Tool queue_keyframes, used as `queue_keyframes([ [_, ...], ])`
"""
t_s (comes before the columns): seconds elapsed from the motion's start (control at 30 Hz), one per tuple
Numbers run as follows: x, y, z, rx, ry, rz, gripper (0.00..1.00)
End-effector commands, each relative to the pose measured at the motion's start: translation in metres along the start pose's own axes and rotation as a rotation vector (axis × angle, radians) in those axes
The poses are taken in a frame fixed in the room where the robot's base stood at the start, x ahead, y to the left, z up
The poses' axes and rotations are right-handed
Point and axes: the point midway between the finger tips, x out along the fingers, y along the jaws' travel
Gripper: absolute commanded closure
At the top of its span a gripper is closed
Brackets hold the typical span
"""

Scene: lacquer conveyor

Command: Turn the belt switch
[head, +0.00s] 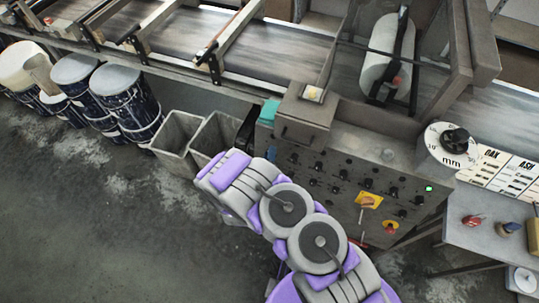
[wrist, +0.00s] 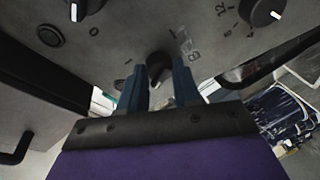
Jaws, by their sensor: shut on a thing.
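The control panel (head: 350,160) is a worn metal cabinet with rows of dark knobs, a yellow plate (head: 369,201) and a green light (head: 428,188). In the wrist view, a dark rotary knob (wrist: 159,65) stands on the panel face, with worn markings around it. My gripper (wrist: 160,82) has its two blue-grey fingers on either side of this knob and is shut on it. The finger contact is partly hidden by the fingers themselves. In the head view, my purple and grey arm reaches to the panel's left side, and I cannot make out the fingertips.
Another knob (wrist: 262,12) and a round button (wrist: 50,35) flank the held knob. Two grey bins (head: 178,133) and several blue drums (head: 124,100) stand under the conveyor (head: 265,52). A side table (head: 485,235) is at right. The floor at left is open.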

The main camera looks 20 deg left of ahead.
Motion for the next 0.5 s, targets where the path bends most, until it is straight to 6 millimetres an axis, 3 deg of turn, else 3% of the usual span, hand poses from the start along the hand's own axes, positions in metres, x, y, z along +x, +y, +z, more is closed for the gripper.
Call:
queue_keyframes([
  [0.5,-0.0005,-0.0023,-0.0042,-0.072,0.006,-0.019,0.98],
])
